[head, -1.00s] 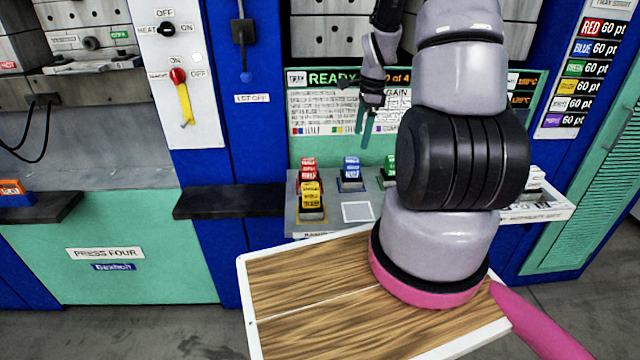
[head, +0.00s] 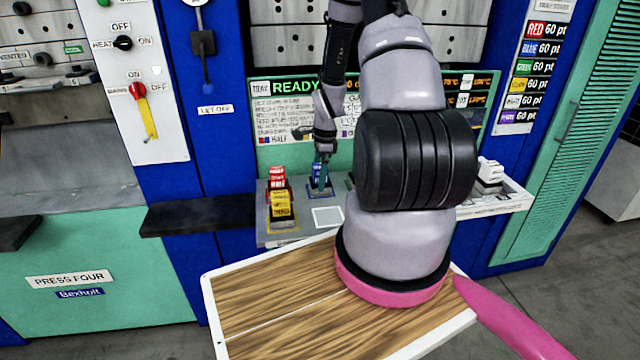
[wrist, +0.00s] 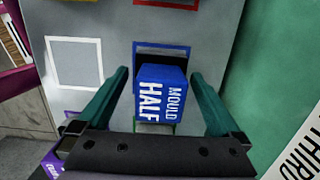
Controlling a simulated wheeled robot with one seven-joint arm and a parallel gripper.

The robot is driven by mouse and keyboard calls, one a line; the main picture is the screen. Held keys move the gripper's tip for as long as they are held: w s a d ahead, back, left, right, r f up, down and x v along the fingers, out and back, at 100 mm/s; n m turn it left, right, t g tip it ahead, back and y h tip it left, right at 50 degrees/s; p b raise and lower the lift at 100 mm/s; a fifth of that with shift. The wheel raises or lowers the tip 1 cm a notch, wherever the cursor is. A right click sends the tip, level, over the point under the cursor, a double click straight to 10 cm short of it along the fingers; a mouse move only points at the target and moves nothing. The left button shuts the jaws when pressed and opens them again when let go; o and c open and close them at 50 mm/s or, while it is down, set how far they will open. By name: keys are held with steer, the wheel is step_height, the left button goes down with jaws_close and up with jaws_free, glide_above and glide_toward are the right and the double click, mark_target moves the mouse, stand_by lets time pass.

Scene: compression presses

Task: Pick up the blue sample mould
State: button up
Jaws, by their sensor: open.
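The blue sample mould (wrist: 161,94) stands on a grey shelf, on a blue outlined square, and its top reads "MOULD HALF" in the wrist view. In the head view the blue mould (head: 319,181) is mostly covered by my gripper (head: 321,172), which points down over it. In the wrist view my gripper (wrist: 163,95) is open, with one green finger on each side of the mould. A gap shows between each finger and the mould. The fingers' exact height against the mould is hard to tell.
Red (head: 277,180) and yellow (head: 281,207) moulds stand left of the blue one on the grey shelf (head: 268,238). An empty white outlined square (head: 328,217) lies in front. A white mould (head: 489,171) is at the right. A green panel rises behind the shelf.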

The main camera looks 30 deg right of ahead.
jaws_close()
stand_by(0.4)
